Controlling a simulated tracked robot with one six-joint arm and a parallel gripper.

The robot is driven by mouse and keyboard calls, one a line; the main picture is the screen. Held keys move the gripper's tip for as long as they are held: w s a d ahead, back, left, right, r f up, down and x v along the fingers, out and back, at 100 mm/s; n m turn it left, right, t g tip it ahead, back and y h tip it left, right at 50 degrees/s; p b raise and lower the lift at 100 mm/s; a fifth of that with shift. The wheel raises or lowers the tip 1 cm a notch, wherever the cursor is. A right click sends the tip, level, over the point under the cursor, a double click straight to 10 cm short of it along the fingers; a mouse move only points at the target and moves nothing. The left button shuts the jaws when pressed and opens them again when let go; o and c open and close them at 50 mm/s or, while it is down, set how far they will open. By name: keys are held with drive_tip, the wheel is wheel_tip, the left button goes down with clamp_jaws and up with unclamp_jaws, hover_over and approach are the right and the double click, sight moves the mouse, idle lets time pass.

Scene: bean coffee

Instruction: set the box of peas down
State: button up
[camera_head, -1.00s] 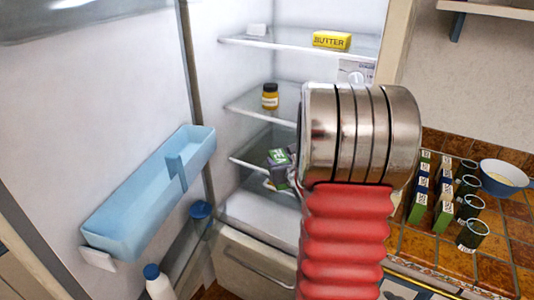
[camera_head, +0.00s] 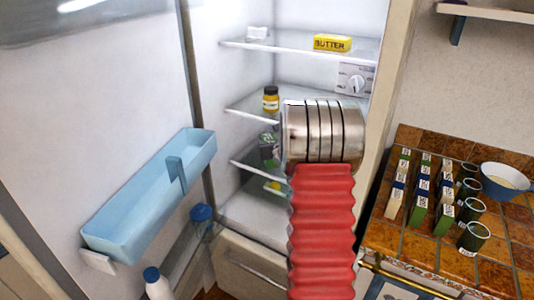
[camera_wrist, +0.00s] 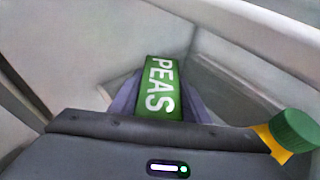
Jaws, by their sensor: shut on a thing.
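The green box of peas (camera_wrist: 158,88) shows in the wrist view, its white lettering facing the camera. My gripper (camera_wrist: 157,97) is shut on it, with a finger along each side. In the head view the box (camera_head: 266,150) is small and partly hidden by my gripper and wrist. It is inside the open fridge, near the left end of the middle shelves. I cannot tell whether the box touches a shelf.
A yellow thing with a green cap (camera_wrist: 292,133) is close at the right in the wrist view. A jar (camera_head: 271,99) stands on the shelf above. Butter (camera_head: 332,43) lies on the top shelf. The open door's blue bin (camera_head: 150,205) is at left.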

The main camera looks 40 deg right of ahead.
drive_tip(key=shift+f, duration=1.7)
drive_tip(key=o, duration=1.4)
drive_tip(key=shift+f, duration=0.15)
drive_tip(key=shift+s, duration=0.1)
drive_tip(key=shift+s+a+r, duration=0.1)
drive_tip(key=shift+s+r, duration=0.05)
drive_tip(key=shift+r, duration=0.05)
drive_tip(key=v, duration=1.1)
drive_tip(key=shift+s, duration=0.25)
drive_tip(key=shift+w+a, duration=0.1)
